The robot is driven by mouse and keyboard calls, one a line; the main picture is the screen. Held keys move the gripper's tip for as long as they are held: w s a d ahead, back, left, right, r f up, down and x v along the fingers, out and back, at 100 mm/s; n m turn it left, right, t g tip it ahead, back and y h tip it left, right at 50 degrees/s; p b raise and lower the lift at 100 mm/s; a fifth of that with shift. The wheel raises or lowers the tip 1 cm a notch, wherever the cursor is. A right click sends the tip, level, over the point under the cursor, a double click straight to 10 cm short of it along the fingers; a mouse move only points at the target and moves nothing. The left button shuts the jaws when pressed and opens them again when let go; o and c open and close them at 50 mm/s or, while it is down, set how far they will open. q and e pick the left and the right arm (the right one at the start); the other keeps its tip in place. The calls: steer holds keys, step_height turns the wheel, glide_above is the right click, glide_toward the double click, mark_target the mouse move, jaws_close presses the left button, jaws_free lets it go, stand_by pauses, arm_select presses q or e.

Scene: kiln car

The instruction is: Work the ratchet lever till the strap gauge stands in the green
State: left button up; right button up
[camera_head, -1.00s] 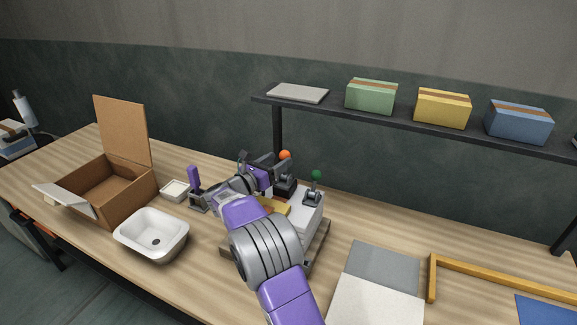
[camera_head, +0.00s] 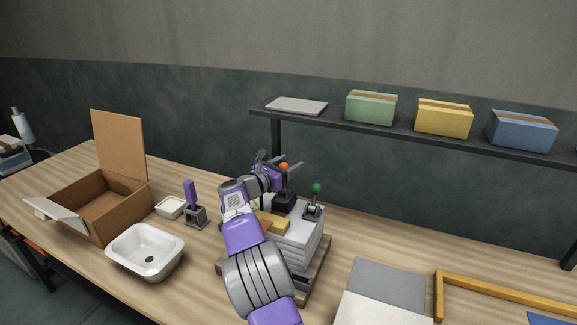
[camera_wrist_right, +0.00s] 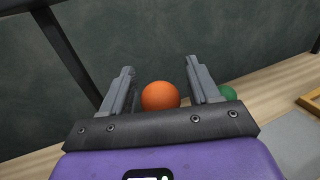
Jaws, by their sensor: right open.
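An orange ball knob (camera_head: 284,167) tops a lever on a black ratchet block (camera_head: 285,201), which sits on a white-grey stack (camera_head: 306,238). My right gripper (camera_head: 279,161) is open at the knob. In the right wrist view the orange knob (camera_wrist_right: 160,96) lies between the two spread fingers, with a gap on each side. A second lever with a green ball (camera_head: 316,188) stands right of it; the green ball also shows in the wrist view (camera_wrist_right: 228,93). I cannot make out a strap gauge. My right arm hides part of the stack. My left gripper is not in view.
A purple-handled lever (camera_head: 190,194) stands left of my arm. Further left are a small white dish (camera_head: 169,207), a white basin (camera_head: 145,252) and an open cardboard box (camera_head: 122,218). A dark shelf (camera_head: 400,129) with boxes runs behind. A yellow frame (camera_head: 500,285) lies at right.

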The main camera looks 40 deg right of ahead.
steer(key=shift+c, duration=0.2)
jaws_close()
stand_by(0.3)
